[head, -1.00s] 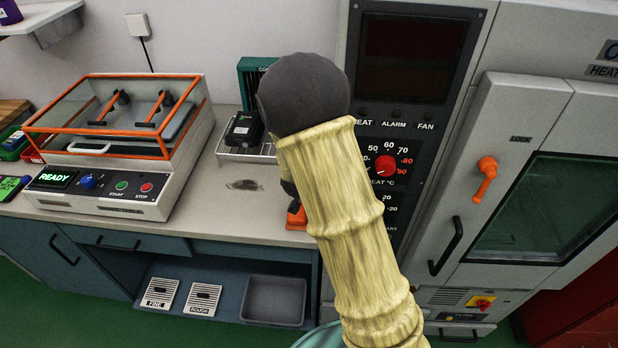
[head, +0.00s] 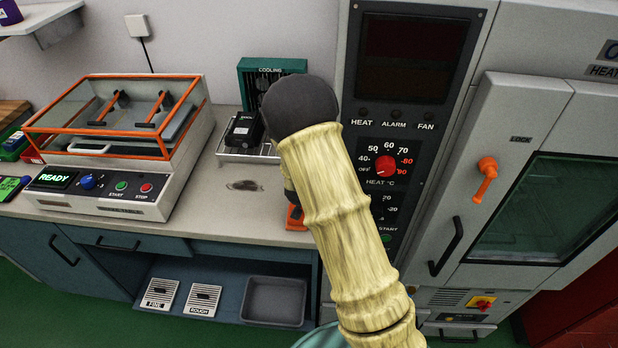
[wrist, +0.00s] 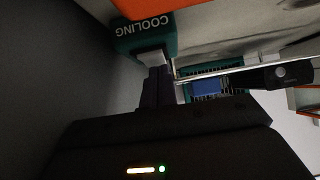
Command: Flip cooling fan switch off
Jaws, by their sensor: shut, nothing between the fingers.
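The teal cooling unit (head: 272,68), labelled COOLING, stands at the back of the counter against the wall, partly behind my arm in the head view. In the wrist view its teal label block (wrist: 145,32) appears upside down, with a pale part just below the lettering. I cannot tell the switch's position. My gripper (wrist: 158,74) is shut and empty, its dark fingertips close to that pale part. I cannot tell whether they touch.
A black device (head: 243,130) sits on a wire rack (head: 228,152) before the cooling unit. An orange-framed clear box (head: 125,115) stands left. The oven control panel (head: 405,150) is close on my arm's right. An orange piece (head: 295,217) shows beside my arm.

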